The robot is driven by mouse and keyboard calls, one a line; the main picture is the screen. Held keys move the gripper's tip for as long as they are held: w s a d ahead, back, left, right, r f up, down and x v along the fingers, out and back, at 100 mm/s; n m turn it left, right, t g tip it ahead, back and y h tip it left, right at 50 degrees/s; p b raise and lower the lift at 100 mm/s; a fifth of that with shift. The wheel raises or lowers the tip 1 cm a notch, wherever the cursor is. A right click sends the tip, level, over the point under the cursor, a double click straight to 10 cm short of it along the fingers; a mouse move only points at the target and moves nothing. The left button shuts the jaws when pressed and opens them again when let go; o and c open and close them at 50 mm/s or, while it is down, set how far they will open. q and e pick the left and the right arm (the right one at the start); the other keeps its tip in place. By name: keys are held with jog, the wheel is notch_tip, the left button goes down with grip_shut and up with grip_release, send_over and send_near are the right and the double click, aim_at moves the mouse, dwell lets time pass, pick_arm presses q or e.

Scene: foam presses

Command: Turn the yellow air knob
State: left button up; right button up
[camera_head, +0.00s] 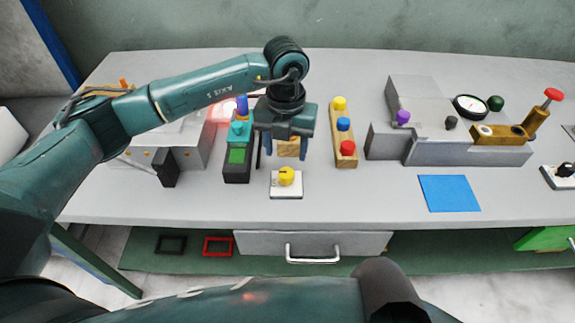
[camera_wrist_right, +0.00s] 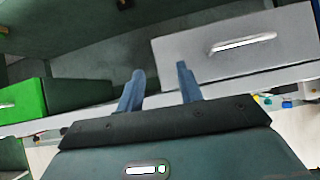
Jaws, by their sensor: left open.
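The yellow air knob (camera_head: 287,177) sits on a small white plate (camera_head: 286,193) near the front of the grey table. My left gripper (camera_head: 283,158) points down just behind the knob and above it in the picture. Its blue fingers are apart and do not appear to touch the knob. A tan wooden block (camera_head: 289,147) shows between the fingers; I cannot tell how far behind them it is. My right gripper (camera_wrist_right: 160,70) shows in the right wrist view, its two blue fingers apart with nothing between them, facing the table's front and a grey drawer (camera_wrist_right: 235,45).
A wooden strip with yellow, blue and red buttons (camera_head: 345,155) stands to the right. Further right are a grey press (camera_head: 455,150) and a blue mat (camera_head: 449,193). The table between plate and mat is clear.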

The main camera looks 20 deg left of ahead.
aim_at(287, 172)
pick_arm(q)
notch_tip(287, 172, down, 8)
jog(key=shift+r+p, duration=0.25)
jog(key=shift+p, duration=0.25)
jog(key=c, duration=1)
